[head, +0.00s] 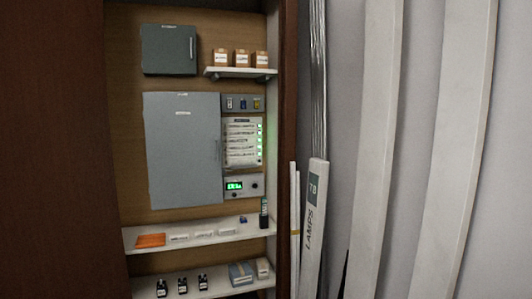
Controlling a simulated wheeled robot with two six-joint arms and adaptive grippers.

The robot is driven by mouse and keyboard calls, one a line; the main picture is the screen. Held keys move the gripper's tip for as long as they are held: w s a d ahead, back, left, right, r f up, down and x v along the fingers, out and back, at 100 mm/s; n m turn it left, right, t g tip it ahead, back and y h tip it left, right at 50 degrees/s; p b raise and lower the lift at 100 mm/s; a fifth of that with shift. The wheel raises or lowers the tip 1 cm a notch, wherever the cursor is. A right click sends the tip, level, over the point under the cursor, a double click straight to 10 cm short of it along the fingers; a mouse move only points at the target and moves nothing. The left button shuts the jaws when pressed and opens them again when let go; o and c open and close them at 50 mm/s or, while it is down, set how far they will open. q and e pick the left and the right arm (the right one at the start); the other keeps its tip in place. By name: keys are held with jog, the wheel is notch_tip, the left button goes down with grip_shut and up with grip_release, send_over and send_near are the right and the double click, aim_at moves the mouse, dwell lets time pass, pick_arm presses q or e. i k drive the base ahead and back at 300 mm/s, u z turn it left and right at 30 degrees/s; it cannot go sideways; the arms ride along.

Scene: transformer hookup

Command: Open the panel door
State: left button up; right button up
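A large grey panel door (184,150) sits in the middle of the cabinet's wooden back board and looks shut. A small label is near its top, and what may be a thin handle is at its right edge. Right of it is a control panel (242,142) with a labelled list, green lights and a green display. A smaller dark grey box (169,50) with a light handle at its right is mounted above, also shut. Neither of my grippers shows in the head view.
A small upper shelf (240,74) holds small cartons. A middle shelf (150,246) holds an orange item (151,240), and a lower shelf holds small dark items and boxes. A tall LAMPS carton (314,225) and pale strips lean at the right by the grey wall.

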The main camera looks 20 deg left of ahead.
aim_at(184, 141)
jog(key=z, duration=0.1)
jog(key=i, duration=1.15)
jog(key=u, duration=0.55)
jog(key=i, duration=1)
jog(key=u, duration=0.75)
